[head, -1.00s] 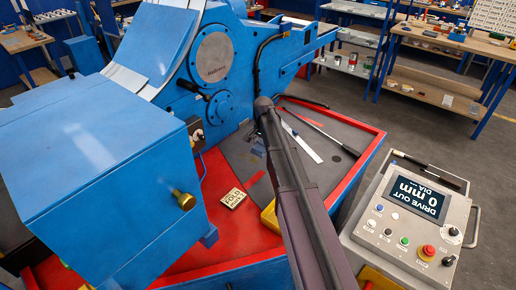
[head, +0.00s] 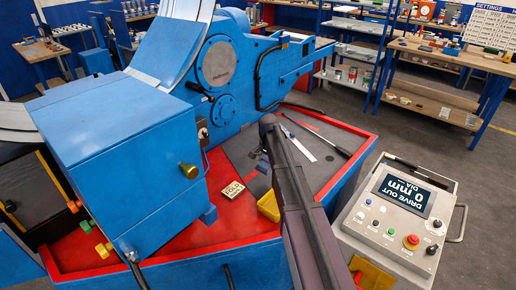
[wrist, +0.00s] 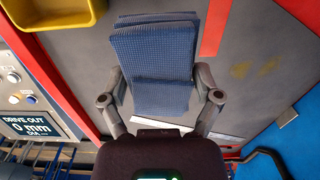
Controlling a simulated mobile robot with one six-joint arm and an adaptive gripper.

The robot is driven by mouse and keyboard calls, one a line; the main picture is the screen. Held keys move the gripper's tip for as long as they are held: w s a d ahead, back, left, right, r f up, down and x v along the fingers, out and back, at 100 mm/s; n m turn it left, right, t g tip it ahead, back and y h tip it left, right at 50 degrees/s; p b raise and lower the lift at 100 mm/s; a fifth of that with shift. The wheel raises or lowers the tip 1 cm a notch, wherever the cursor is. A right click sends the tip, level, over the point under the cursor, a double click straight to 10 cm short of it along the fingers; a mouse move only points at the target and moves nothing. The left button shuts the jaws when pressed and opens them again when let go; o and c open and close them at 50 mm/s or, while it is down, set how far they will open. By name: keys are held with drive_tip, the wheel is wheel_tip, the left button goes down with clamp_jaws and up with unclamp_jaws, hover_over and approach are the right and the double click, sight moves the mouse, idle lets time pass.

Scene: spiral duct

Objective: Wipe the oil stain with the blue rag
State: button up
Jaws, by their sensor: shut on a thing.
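The blue rag (wrist: 155,50) is folded and shows a checked weave in the wrist view. My gripper (wrist: 162,82) is shut on it, with one finger at each side. The rag is over the grey plate (wrist: 80,60); I cannot tell whether it touches the plate. A dull yellowish smear, which looks like the oil stain (wrist: 268,66), lies on the plate to the right of the rag, apart from it, past the red strip. In the head view my arm hides most of the gripper, and the stain is not clear there.
A steel rule (head: 299,145) and a dark-handled tool (head: 331,143) lie on the plate. The blue machine (head: 120,150) stands left; the control panel (head: 405,215) stands right.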

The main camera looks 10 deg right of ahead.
drive_tip(key=shift+s, duration=0.15)
idle(0.3)
drive_tip(key=shift+a, duration=0.85)
